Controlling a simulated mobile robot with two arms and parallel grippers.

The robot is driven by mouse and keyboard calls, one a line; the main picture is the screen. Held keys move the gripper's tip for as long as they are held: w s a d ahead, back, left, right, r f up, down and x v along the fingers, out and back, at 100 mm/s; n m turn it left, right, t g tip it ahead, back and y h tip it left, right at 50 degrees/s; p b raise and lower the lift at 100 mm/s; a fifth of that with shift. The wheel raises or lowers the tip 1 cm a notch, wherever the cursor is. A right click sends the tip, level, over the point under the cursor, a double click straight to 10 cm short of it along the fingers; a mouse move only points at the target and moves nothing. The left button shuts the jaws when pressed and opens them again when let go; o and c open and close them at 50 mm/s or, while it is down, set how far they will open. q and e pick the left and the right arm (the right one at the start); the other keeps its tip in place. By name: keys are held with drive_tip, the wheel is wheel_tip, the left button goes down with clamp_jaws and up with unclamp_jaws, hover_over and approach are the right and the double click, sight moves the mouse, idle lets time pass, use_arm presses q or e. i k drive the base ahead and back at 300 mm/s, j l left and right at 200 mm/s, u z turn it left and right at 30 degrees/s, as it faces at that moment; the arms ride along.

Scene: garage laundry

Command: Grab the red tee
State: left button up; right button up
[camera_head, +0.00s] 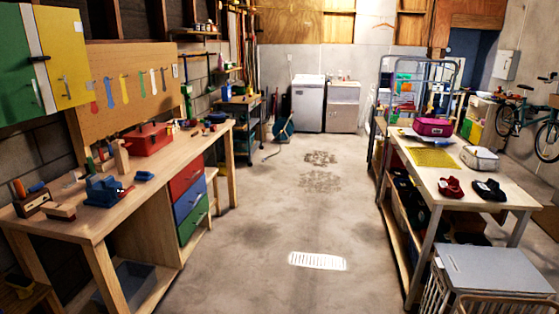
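A small dark-red item (451,187) lies on the wooden table (425,172) at the right, near its front. It is too small to tell whether it is a tee. A similar black item (490,190) lies just right of it. I see no other thing there that is clearly a red tee. Neither of my grippers shows in the head view.
A pink bag (433,126), a white bag (480,157) and a yellow mat (434,157) are on the right table. A grey-topped basket (490,269) stands before it. A workbench (110,203) lines the left. The middle floor (300,215) is clear.

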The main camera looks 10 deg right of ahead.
sight(450, 186)
drive_tip(key=i+l+z, duration=0.15)
drive_tip(key=i+z, duration=0.3)
drive_tip(key=i, duration=0.55)
drive_tip(key=i+j+z, duration=0.2)
drive_tip(key=i+z, duration=0.25)
drive_tip(key=i, duration=0.6)
drive_tip(key=i+z, duration=0.4)
drive_tip(key=i+j+z, duration=0.1)
drive_tip(key=i+z, duration=0.3)
drive_tip(key=i+j+z, duration=0.2)
drive_tip(key=z, duration=0.25)
drive_tip(key=i+j+z, duration=0.4)
drive_tip(key=k+l, duration=0.05)
drive_tip(key=k, duration=0.05)
